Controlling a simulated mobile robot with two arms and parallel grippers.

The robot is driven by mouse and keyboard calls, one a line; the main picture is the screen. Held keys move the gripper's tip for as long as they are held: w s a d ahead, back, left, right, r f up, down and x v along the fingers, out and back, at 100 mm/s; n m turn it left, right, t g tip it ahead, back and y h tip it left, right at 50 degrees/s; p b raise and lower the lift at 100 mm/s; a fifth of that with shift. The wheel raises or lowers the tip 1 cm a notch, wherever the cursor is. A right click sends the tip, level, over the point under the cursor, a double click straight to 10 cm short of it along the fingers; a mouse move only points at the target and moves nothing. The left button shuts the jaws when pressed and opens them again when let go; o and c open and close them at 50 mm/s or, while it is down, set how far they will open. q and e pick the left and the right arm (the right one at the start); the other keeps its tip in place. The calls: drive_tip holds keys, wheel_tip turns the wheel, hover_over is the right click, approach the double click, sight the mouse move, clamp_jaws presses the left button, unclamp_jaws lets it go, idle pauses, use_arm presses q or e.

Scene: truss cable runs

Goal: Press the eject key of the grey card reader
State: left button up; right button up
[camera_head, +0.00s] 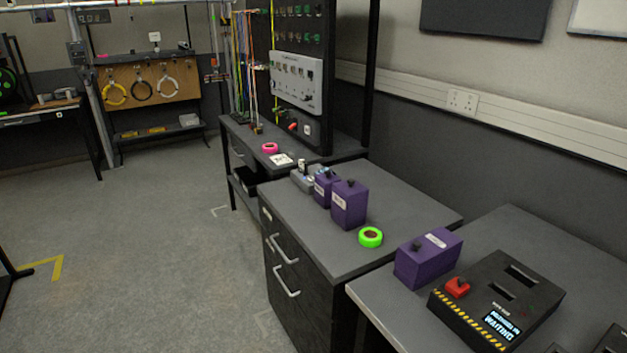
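Neither of my grippers shows in the head view. A dark box (540,303) with slots in its top, a yellow-black striped front edge and a lit display (501,325) ending in "WAITING" sits on the near right bench. A red key (457,287) stands on its left top corner. A small grey device (305,179) sits on the middle bench, partly hidden by purple boxes. I cannot tell for certain which of these is the grey card reader, and I make out no label saying eject.
Purple boxes with dark knobs stand on the benches (348,204) (428,257). A green tape roll (370,237) lies on the middle bench, a pink one (269,148) farther back. Another dark object (613,340) is cut off at bottom right. The floor (150,240) at left is clear.

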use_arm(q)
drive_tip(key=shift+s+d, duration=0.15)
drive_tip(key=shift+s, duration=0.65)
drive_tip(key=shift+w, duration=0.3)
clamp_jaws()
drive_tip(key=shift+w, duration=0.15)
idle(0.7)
